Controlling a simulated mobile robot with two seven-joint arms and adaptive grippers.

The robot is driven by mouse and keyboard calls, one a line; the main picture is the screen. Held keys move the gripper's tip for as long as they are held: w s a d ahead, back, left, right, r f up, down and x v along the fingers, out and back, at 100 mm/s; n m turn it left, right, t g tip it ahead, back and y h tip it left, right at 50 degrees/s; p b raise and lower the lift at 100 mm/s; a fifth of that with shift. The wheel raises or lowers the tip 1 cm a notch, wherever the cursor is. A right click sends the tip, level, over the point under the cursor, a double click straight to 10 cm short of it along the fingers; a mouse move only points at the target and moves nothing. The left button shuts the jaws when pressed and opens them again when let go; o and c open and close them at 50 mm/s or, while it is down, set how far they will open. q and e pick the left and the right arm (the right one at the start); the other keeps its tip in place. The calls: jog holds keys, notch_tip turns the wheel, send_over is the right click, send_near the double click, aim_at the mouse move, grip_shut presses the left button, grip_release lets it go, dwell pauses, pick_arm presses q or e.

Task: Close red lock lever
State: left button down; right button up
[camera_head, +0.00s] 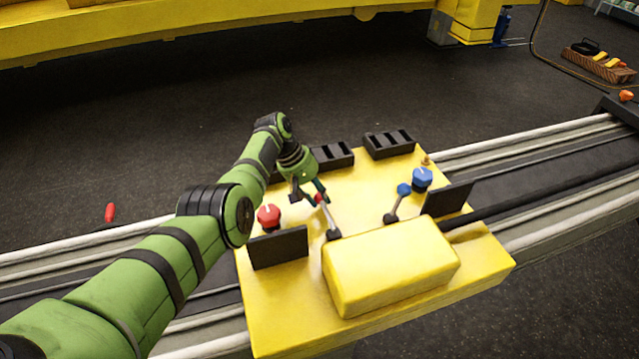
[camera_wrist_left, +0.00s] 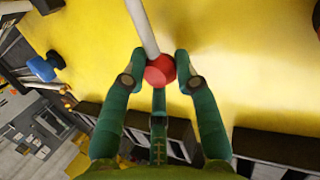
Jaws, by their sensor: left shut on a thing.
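The red lock lever is a pale rod with a red knob, standing on the yellow console (camera_head: 375,325) at the left of the yellow block. Its rod (camera_head: 328,216) leans from a dark pivot up toward my gripper. My left gripper (camera_head: 319,195) is at the lever's top, its fingers on the red knob. In the left wrist view the red knob (camera_wrist_left: 160,70) sits between the two green fingertips, with the rod running up past it. The right gripper is in neither view.
A red hexagonal knob (camera_head: 268,215) and a black plate (camera_head: 278,248) are left of the lever. A blue lever (camera_head: 404,190) and blue knob (camera_head: 422,178) stand at the right. Black slotted boxes (camera_head: 388,144) line the far edge. A yellow block (camera_head: 390,262) rises in front.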

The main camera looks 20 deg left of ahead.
pick_arm(q)
jog(key=shift+s+d+f, duration=0.15)
jog(key=shift+s+f, duration=0.15)
jog(key=shift+f, duration=0.05)
jog(key=c, duration=0.9)
grip_release()
jog(key=shift+c, duration=0.2)
jog(key=shift+w+r, duration=0.1)
jog(key=shift+r, duration=0.05)
jog(key=shift+r, duration=0.15)
jog(key=shift+w+a+r, duration=0.1)
jog(key=shift+a+r, duration=0.1)
jog(key=v, duration=1.1)
jog(key=shift+a+r, duration=0.1)
